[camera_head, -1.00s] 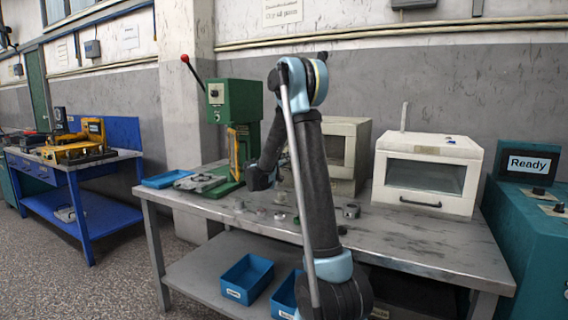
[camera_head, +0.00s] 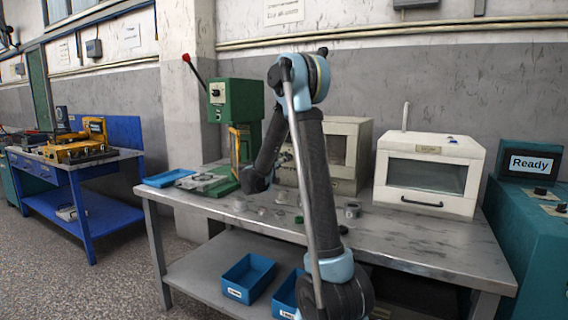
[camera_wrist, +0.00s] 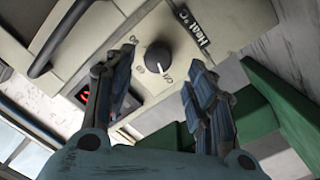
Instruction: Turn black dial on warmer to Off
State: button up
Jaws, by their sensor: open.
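The black dial (camera_wrist: 157,57) is round, with a light pointer line, on the beige front panel of the warmer (camera_wrist: 190,25) in the wrist view. The pointer line is toward the lower edge of the dial, near a small mark; the marks around the dial are too small to read surely. My gripper (camera_wrist: 159,68) is open, with one finger on each side of the dial in the picture; contact is not visible. In the head view my gripper (camera_head: 254,182) is in front of the beige warmer (camera_head: 350,150), partly hidden by my arm.
In the head view, a green press (camera_head: 236,115) is left of my gripper, and a white oven (camera_head: 428,170) is to the right. Small metal parts (camera_head: 280,212) lie on the bench.

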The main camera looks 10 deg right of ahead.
jog(key=v, duration=0.8)
jog(key=shift+f, duration=0.1)
